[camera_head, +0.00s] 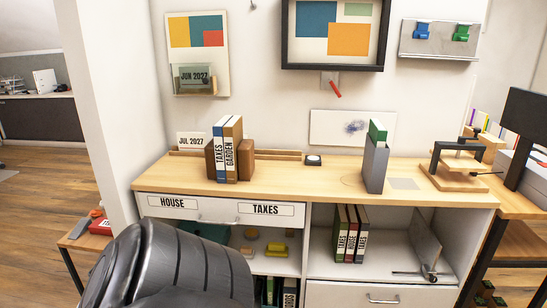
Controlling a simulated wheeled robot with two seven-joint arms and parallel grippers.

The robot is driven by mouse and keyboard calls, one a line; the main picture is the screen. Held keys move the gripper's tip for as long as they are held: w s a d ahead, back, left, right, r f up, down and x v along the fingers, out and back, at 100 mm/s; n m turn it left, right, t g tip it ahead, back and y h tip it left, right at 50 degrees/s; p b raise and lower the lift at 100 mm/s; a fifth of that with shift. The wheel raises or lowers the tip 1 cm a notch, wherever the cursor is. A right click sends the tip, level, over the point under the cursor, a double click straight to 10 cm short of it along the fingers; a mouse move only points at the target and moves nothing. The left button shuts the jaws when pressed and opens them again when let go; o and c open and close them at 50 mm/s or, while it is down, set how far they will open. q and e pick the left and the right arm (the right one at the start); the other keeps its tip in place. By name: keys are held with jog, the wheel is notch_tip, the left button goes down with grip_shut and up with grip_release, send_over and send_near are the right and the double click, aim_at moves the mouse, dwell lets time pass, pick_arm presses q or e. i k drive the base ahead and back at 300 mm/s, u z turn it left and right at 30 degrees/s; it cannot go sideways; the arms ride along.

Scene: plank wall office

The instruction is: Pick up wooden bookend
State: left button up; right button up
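Two brown wooden bookend pieces stand on the desk top, left of its middle. The left wooden bookend (210,160) is partly hidden behind the books. The right wooden bookend (246,159) stands against their other side. Between them are a white-and-blue book marked TAXES (218,150) and a tan book marked GARDEN (233,150), both upright. Neither of my grippers is in view.
A grey upright holder (375,167) with a green book stands right of centre on the desk (330,181). A wooden clamp stand (457,165) is at the right end. The desk's middle front is clear.

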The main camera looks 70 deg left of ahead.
aim_at(245, 150)
jog(key=u, duration=0.55)
jog(key=i, duration=1.35)
jog(key=u, duration=1.05)
